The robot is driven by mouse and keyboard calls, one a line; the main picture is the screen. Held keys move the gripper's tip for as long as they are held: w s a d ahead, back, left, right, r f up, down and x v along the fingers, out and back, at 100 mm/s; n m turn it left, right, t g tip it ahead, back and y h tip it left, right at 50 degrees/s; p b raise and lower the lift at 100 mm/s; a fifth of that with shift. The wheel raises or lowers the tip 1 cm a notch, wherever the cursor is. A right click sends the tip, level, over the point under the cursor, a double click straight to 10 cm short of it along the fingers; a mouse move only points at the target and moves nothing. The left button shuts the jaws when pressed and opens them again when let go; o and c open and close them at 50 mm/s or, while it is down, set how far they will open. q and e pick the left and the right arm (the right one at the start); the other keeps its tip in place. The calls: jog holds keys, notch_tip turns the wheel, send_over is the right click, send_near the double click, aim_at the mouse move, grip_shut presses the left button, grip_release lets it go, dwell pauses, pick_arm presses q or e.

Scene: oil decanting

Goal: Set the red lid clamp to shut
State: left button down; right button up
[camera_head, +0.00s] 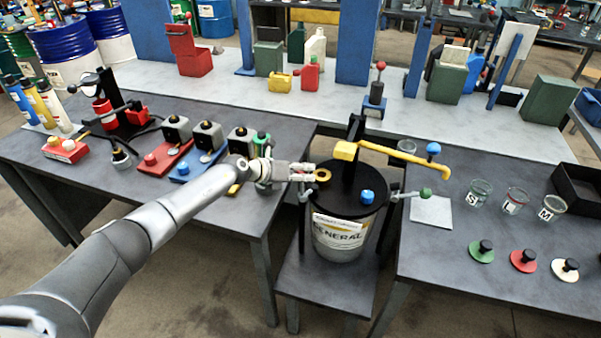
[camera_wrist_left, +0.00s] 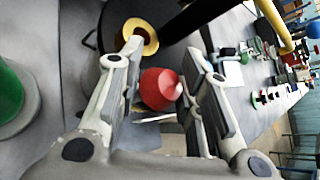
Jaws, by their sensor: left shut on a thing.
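A metal drum (camera_head: 340,238) labelled GENERAL stands under a black lid (camera_head: 345,190). My left gripper (camera_head: 308,174) is at the left side of the lid and hides the red lid clamp there. In the left wrist view the clamp's red knob (camera_wrist_left: 160,88) sits between the two fingers of the left gripper (camera_wrist_left: 163,80), which is shut on it. The clamp's lever is mostly hidden, so I cannot tell its setting. A green-knobbed clamp (camera_head: 424,192) sticks out at the right of the drum. My right gripper is not in view.
A yellow ring (camera_head: 323,175) is on the lid near the gripper; a blue knob (camera_head: 367,197) is also on it. A yellow pipe (camera_head: 405,155) reaches right over the right table (camera_head: 450,260). Jars (camera_head: 515,200) stand there. Red and blue bases (camera_head: 165,160) lie left.

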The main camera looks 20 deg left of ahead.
pick_arm(q)
jog(key=shift+s+d+f, duration=0.15)
jog(key=shift+s+d, duration=0.05)
jog(key=shift+d, duration=0.25)
jog(key=c, duration=1.5)
grip_release()
jog(key=o, duration=0.5)
jog(key=shift+d+f, duration=0.15)
jog(key=shift+c, duration=0.2)
jog(key=shift+a, duration=0.25)
jog(key=shift+s+a+r, duration=0.25)
jog(key=shift+a+r, duration=0.15)
jog(key=shift+a, duration=0.05)
jog(key=v, duration=1)
jog(key=shift+s+r, duration=0.25)
jog(key=shift+s, duration=0.05)
